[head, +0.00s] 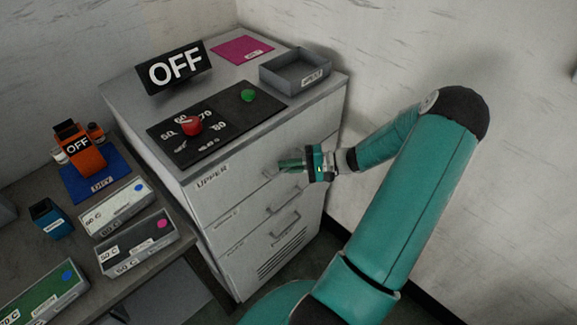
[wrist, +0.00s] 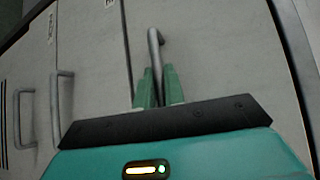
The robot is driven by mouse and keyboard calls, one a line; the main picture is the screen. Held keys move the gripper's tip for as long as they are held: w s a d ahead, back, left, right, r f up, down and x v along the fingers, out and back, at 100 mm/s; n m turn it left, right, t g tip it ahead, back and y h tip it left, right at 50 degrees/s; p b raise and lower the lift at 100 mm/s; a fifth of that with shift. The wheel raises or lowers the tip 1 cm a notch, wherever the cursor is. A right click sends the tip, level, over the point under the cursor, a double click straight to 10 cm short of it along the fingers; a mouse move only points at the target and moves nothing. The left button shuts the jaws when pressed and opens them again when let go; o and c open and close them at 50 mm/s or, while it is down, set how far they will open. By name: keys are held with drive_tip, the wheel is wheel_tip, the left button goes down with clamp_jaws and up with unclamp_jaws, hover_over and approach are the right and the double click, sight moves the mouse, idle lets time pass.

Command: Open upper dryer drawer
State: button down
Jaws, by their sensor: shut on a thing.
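The dryer (head: 185,206) is a grey cabinet with stacked drawers. Its upper drawer (head: 235,178), labelled "UPPER", looks flush with the front in the head view. My gripper (head: 284,165) is at the right part of that drawer front. In the wrist view my gripper (wrist: 159,88) has its green fingers shut on the upper drawer's grey bar handle (wrist: 154,45). Part of the handle is hidden between the fingers. The handles of the lower drawers (wrist: 63,105) show to the left in the wrist view.
The dryer top carries a control panel (head: 222,124) with a red knob, an "OFF" sign (head: 175,68) and a grey tray (head: 297,72). A bench (head: 85,255) with labelled boxes stands at the left. A wall (head: 500,200) is close on the right.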

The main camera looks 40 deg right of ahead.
drive_tip(key=s, duration=2.4)
drive_tip(key=shift+s+d, duration=0.2)
drive_tip(key=shift+d, duration=0.2)
drive_tip(key=c, duration=1.5)
unclamp_jaws()
drive_tip(key=v, duration=1.3)
drive_tip(key=shift+s+d+r, duration=0.1)
drive_tip(key=shift+s+d, duration=0.15)
drive_tip(key=shift+d, duration=0.05)
